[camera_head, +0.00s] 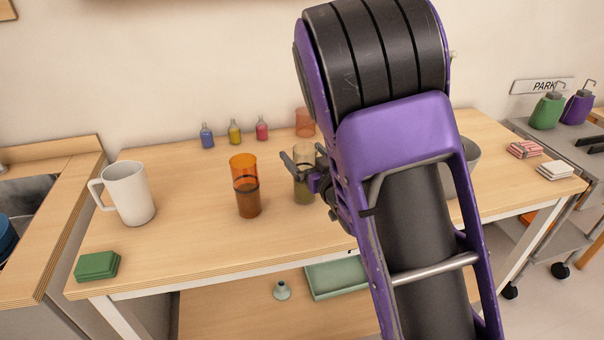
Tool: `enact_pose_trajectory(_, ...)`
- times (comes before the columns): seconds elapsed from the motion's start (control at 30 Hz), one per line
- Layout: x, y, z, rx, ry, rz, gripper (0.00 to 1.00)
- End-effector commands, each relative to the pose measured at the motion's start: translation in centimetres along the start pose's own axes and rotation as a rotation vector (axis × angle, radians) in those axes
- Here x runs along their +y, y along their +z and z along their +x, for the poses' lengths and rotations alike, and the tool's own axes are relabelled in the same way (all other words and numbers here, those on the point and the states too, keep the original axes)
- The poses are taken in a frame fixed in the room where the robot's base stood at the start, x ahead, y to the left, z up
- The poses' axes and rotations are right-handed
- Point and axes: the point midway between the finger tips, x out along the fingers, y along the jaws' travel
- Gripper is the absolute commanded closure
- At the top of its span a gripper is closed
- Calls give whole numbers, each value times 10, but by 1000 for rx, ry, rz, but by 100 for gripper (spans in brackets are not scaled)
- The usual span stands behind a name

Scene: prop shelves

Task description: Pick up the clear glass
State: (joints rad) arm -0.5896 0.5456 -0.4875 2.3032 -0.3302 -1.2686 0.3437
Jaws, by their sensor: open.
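The clear glass (303,160) stands upright on the wooden table, just right of the orange glass. It holds something yellowish-green low down. My gripper (297,166) is open, with its dark fingers at the clear glass, one seen across its front left side and the other at its right. I cannot tell whether the fingers touch it. My purple and black arm hides part of the table to the right of the glass.
An orange glass (246,186) stands close on the left, and another orange cup (305,122) stands behind. Small bottles (234,133) line the back. A white pitcher (127,193) and green block (97,266) are at left. A grey bowl (468,153) is partly hidden by my arm.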

Motion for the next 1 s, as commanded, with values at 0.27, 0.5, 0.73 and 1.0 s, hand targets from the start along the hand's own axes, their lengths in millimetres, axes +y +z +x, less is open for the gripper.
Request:
enact_pose_trajectory(0.27, 0, 0, 0, 0, 0, 0, 20)
enact_pose_trajectory(0.5, 0, 0, 0, 0, 0, 0, 63)
enact_pose_trajectory(0.73, 0, 0, 0, 0, 0, 0, 100)
enact_pose_trajectory(1.0, 0, -1, 0, 3, 0, 0, 100)
